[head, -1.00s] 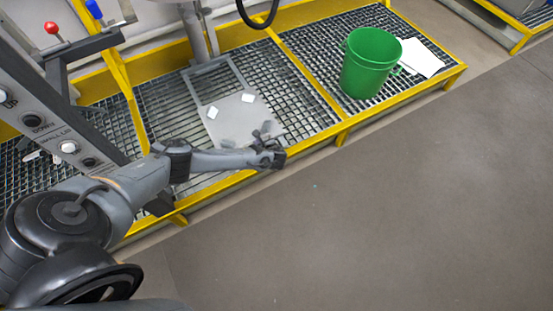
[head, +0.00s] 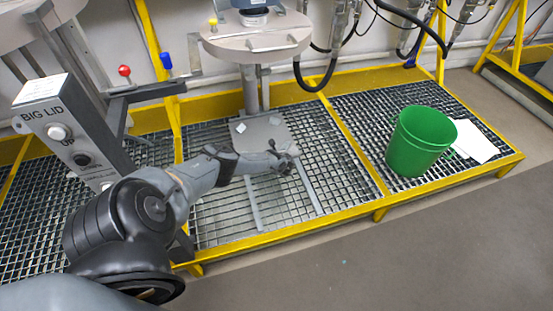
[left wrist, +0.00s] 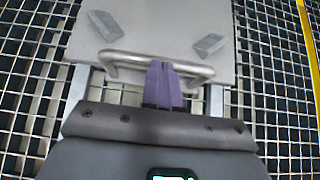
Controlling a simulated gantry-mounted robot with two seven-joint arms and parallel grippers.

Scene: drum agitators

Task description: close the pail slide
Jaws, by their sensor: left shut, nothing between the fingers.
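The pail slide is a flat grey plate (head: 255,131) on two rails, near the foot of the column at the back of the grating. The plate also fills the top of the left wrist view (left wrist: 165,25), with two pale blocks on it and a metal bar handle (left wrist: 128,58) at its near edge. My left gripper (head: 288,161) is at the plate's front edge. Its purple fingertips (left wrist: 163,82) are shut, empty, and overlap the middle of the handle; whether they touch it I cannot tell. My right gripper is not in view.
A green pail (head: 419,142) stands on the grating to the right, beside white sheets (head: 474,141). A yellow frame (head: 350,213) edges the platform. A BIG LID control box (head: 75,135) stands at left. A round lid (head: 257,40) hangs above the slide.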

